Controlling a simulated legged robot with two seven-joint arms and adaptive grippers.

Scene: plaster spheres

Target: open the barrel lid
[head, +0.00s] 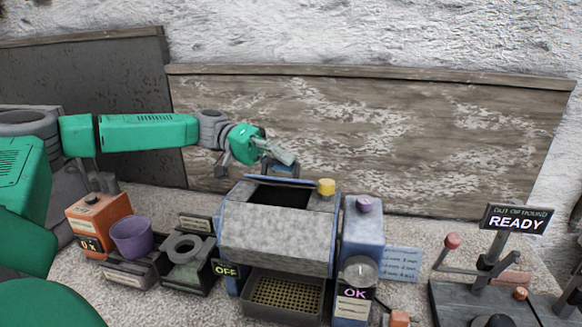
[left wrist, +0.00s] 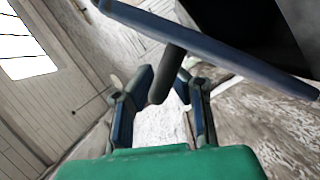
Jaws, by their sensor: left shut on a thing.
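The grey barrel (head: 275,232) sits in a blue frame in the middle of the bench, with a dark opening (head: 280,193) in its top. The lid (head: 284,180) shows as a thin blue edge along the back of that opening, swung up from it. In the left wrist view, the lid's blue plate (left wrist: 215,45) crosses the top, with a dark handle (left wrist: 166,73) sticking out between the fingers. My left gripper (head: 282,163) is just behind the opening, shut on this handle; it also shows in the left wrist view (left wrist: 166,88). My right gripper is not in view.
A yellow knob (head: 326,187) stands at the barrel's top right, a purple knob (head: 364,204) on the blue post. A perforated tray (head: 285,296) lies below. An orange box (head: 97,219) and purple cup (head: 131,237) stand left, a READY sign (head: 516,220) right. A wooden board (head: 400,140) stands behind.

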